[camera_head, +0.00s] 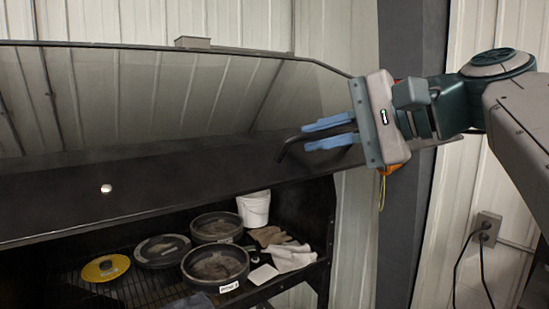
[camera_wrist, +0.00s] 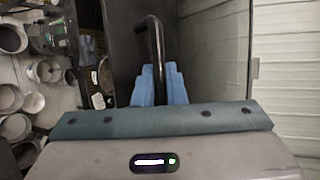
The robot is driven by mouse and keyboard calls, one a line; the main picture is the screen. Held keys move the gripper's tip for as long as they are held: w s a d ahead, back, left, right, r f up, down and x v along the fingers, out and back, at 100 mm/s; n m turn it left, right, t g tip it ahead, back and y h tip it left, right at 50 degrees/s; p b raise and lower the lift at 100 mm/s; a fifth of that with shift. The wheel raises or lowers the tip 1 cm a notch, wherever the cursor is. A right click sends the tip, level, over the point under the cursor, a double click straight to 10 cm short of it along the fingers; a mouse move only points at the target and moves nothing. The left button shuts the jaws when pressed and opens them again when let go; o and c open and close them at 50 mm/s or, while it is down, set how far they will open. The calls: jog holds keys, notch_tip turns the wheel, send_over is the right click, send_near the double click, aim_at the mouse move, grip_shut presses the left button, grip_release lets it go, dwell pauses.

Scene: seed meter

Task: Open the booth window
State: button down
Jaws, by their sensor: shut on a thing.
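The booth window (camera_head: 150,95) is a wide clear pane in a dark frame, tilted above the booth opening. It also shows at the right of the wrist view (camera_wrist: 215,65). Its dark lower panel (camera_head: 160,185) carries a small white knob (camera_head: 106,189) and a bent black handle (camera_head: 285,148) near its right end. My gripper (camera_head: 328,133) has blue fingers and reaches in from the right. The fingers are shut on the handle, which also shows between the fingertips in the wrist view (camera_wrist: 154,35). The part of the handle between the fingers is hidden.
Below the panel, a rack holds round dark pans (camera_head: 215,265), a yellow disc (camera_head: 105,267), a white bucket (camera_head: 254,208) and gloves (camera_head: 290,257). A dark post (camera_head: 405,220) stands behind my gripper. A wall outlet (camera_head: 488,228) with black cords is at the right.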

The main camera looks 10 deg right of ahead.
jog(key=shift+s+r, duration=0.1)
jog(key=shift+r, duration=0.4)
jog(key=c, duration=1.5)
grip_release()
jog(key=v, duration=1.3)
jog(key=shift+s+d+b, duration=0.25)
jog(key=shift+b, duration=0.2)
jog(key=shift+c, duration=0.2)
